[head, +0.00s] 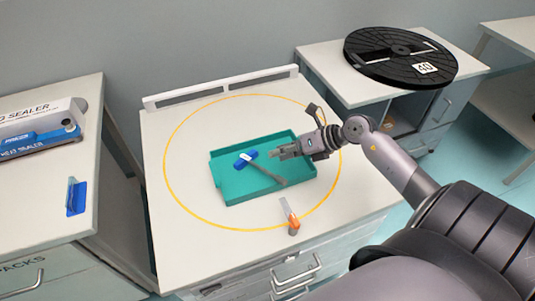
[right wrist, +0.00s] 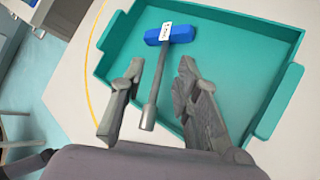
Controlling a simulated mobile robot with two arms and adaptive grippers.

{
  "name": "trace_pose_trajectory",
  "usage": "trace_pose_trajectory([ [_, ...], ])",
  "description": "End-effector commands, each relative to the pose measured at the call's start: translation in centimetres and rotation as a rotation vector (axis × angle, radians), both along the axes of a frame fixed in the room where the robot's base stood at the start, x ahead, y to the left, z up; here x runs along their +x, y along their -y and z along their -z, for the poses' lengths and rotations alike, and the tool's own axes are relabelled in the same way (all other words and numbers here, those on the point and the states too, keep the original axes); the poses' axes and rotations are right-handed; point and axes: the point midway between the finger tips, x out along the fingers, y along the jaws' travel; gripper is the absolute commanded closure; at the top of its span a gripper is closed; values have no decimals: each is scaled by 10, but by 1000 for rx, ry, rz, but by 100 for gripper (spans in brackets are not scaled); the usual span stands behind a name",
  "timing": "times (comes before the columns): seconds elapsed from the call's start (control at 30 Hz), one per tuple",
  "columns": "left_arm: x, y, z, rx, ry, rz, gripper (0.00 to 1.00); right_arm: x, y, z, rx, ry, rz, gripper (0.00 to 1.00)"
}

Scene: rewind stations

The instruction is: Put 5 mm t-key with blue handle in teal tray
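The t-key with blue handle (head: 246,158) is within the teal tray (head: 226,190), its grey shaft slanting toward the tray's near side. It also shows in the right wrist view (right wrist: 152,92), with a white label on the handle too small to read. I cannot tell whether the shaft's end touches the floor or the rim. My right gripper (head: 275,154) is over the tray, beside the key. In the right wrist view its two fingers (right wrist: 150,100) are spread apart, with the shaft showing between them and not clamped. My left gripper is not in view.
A yellow ring marks the white table (head: 180,247) around the tray. An orange-handled tool (head: 290,217) lies near the front. A blue item (head: 76,198) and a heat sealer (head: 40,135) are on the left table. A black reel (head: 400,58) lies on the back right table.

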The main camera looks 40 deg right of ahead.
Motion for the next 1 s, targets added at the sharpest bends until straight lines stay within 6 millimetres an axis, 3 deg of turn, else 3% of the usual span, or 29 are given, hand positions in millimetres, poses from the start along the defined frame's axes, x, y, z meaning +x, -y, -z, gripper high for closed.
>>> trace_pose_trajectory([
  [0.3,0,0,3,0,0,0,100,-29,23,-26,-1,-2,-1,71],
  [1.0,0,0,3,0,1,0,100,-31,25,-30,0,-1,-1,71],
])
